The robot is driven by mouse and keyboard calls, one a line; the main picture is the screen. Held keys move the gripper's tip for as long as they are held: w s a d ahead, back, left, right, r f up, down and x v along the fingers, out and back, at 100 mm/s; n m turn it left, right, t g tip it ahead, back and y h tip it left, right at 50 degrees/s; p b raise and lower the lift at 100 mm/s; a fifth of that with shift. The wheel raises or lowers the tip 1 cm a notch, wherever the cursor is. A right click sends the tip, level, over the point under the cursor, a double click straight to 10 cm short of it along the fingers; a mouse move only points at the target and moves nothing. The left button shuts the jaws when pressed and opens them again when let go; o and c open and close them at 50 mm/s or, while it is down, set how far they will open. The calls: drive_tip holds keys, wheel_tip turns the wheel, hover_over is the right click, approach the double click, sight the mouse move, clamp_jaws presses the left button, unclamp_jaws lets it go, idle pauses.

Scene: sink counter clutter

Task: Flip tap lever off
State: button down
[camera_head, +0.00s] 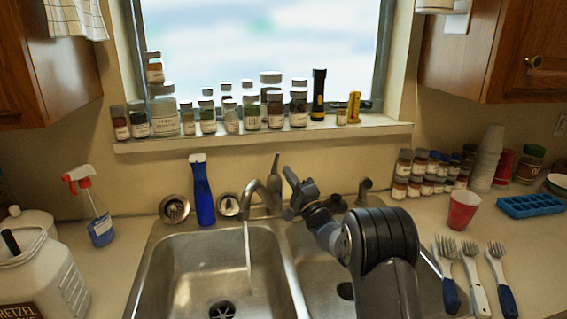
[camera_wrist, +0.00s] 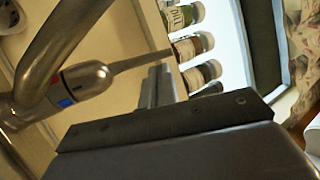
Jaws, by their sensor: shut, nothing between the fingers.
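The metal tap (camera_head: 272,196) stands behind the double sink, and a thin stream of water (camera_head: 247,245) falls from its spout into the left basin. Its lever (camera_head: 276,166) points up. In the wrist view the tap body (camera_wrist: 85,78) has a red and blue mark, and the lever (camera_wrist: 140,60) reaches right towards my fingers. My gripper (camera_head: 290,178) is shut and empty, just right of the lever. In the wrist view my fingertips (camera_wrist: 158,74) are close beside the lever's outer part; I cannot tell whether they touch.
A blue bottle (camera_head: 203,192) stands left of the tap. Several jars (camera_head: 253,112) and a black flashlight (camera_head: 318,95) line the windowsill above. Small jars (camera_head: 415,183), a red cup (camera_head: 463,209) and forks (camera_head: 472,262) are on the right counter. A spray bottle (camera_head: 100,226) stands left.

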sight(278, 158)
drive_tip(key=shift+p+x, duration=0.5)
drive_tip(key=shift+x, duration=1.35)
drive_tip(key=w+r+g+h+p, duration=0.1)
drive_tip(key=p, duration=0.2)
drive_tip(key=w+r+m+g+h+p, duration=0.1)
drive_tip(key=p, duration=0.3)
drive_tip(key=shift+a+r+g, duration=0.1)
drive_tip(key=shift+a+g, duration=0.3)
drive_tip(key=shift+s, duration=0.1)
